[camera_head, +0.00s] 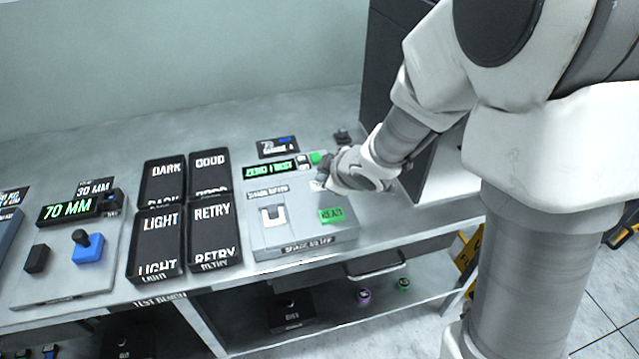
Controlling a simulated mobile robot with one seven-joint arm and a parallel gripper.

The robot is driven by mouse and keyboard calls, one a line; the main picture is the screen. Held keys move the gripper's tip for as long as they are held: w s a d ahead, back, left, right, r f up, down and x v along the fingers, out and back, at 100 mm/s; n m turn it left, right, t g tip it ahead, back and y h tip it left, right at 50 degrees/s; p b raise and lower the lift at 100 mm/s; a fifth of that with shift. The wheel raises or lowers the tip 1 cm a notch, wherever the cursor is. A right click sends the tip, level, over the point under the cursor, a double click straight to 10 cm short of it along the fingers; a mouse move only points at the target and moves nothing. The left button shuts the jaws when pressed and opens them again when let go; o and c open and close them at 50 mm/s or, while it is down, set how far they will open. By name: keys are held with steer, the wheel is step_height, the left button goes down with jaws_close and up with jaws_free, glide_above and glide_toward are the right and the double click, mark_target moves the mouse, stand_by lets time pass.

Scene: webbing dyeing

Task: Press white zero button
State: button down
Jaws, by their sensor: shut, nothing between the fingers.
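The grey shade meter (300,240) sits on the bench, with a green "READY" label (331,215) and a pale slot plate (272,218) on top. At its back stands a black display (269,168) with green text that seems to read "ZERO / TEST". A green button (316,158) is right of the display. A small white patch (316,186), possibly the white zero button, shows at the left of my gripper (325,178). My gripper is shut and empty over the meter's back right. It partly hides this area, and I cannot tell whether it touches the button.
Four black trays labelled DARK (164,180), GOOD (209,174), LIGHT (155,243) and RETRY (213,236) stand left of the meter. Further left is a "70 MM" display (68,208) and a blue block with a black knob (88,246). A dark cabinet (385,60) rises behind my arm.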

steer(key=shift+f+b, duration=0.5)
stand_by(0.4)
steer(key=shift+r, duration=0.1)
steer(key=shift+r+p, duration=0.8)
steer(key=shift+p, duration=0.1)
step_height(320, 180, up, 5)
steer(key=p, duration=0.5)
steer(key=shift+r, duration=0.1)
stand_by(0.6)
